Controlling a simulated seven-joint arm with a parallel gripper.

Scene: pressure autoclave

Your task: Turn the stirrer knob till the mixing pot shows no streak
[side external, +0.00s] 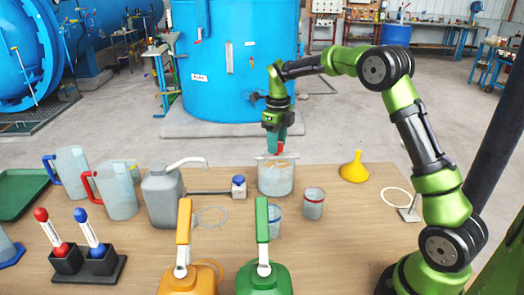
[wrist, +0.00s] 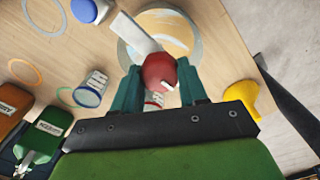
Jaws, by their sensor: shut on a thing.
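The mixing pot (side external: 275,180) is a clear vessel with pale, cloudy contents, standing on the wooden table. In the wrist view the pot (wrist: 185,22) shows orange-tan and whitish curved bands inside, so streaks are visible. The stirrer knob (wrist: 159,70) is round and red with a small white mark at its lower right. A pale flat bar (wrist: 138,32) lies across the pot's top beside the knob. My gripper (side external: 274,148) points down over the pot. In the wrist view my gripper (wrist: 158,80) has its teal fingers on both sides of the knob, shut on it.
A yellow funnel (side external: 354,168) lies right of the pot. Two small cups, one red-rimmed (side external: 313,203) and one blue-rimmed (side external: 275,218), stand in front. A blue-capped bottle (side external: 238,188) and a grey jug (side external: 163,197) stand left. Orange (side external: 195,275) and green (side external: 263,278) containers are nearest.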

